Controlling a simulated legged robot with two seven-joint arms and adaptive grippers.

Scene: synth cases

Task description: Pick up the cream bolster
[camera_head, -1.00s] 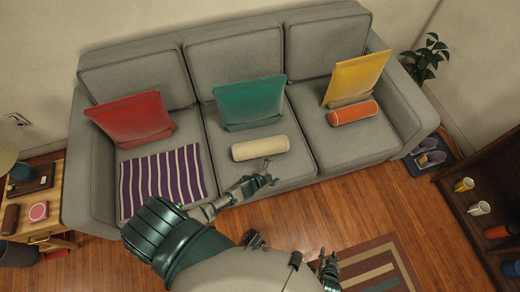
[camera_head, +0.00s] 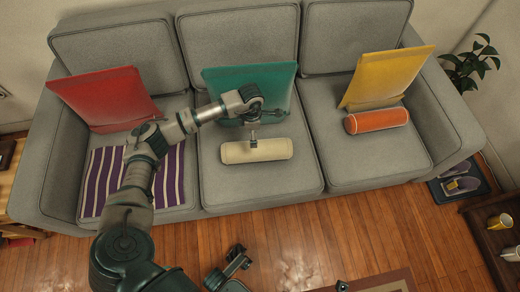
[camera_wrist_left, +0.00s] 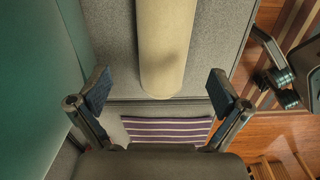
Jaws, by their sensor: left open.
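The cream bolster (camera_head: 257,150) lies lengthwise along the front of the sofa's middle seat, before the green cushion (camera_head: 250,88). My left gripper (camera_head: 264,128) is above it, pointing down; one finger hides a little of its back edge. In the left wrist view my left gripper (camera_wrist_left: 160,88) is open, its fingers on either side of the near end of the bolster (camera_wrist_left: 166,45). Nothing is held. Dark parts of what looks like my right gripper (camera_head: 232,264) show at the bottom of the head view, partly cut off.
An orange bolster (camera_head: 376,120) and yellow cushion (camera_head: 388,76) are on the right seat. A shelf with mugs (camera_head: 499,221) stands at the right.

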